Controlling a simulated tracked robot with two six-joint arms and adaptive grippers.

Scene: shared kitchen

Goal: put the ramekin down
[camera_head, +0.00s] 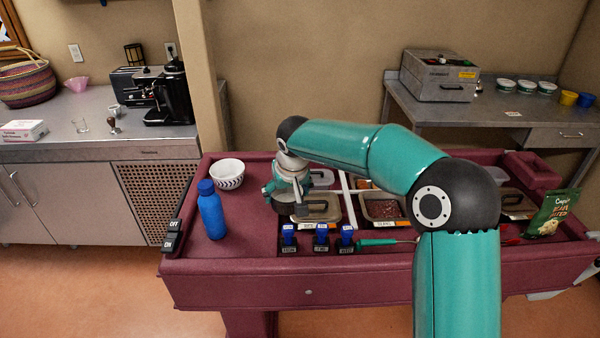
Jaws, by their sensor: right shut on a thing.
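My right gripper (287,190) reaches over the maroon counter from the right, pointing down. It is shut on a small dark grey round thing (284,207), apparently the ramekin, mostly hidden by the gripper. The held thing is at the left edge of the row of sunken pans, beside a lidded pan (318,208). I cannot tell whether it touches the surface below. My left gripper is not in view.
A white patterned bowl (227,175) and a blue bottle (211,211) stand on the counter's left part, with some bare surface around them. Several blue-topped small containers (320,236) stand in front of the pans. A green pouch (553,212) stands at the right.

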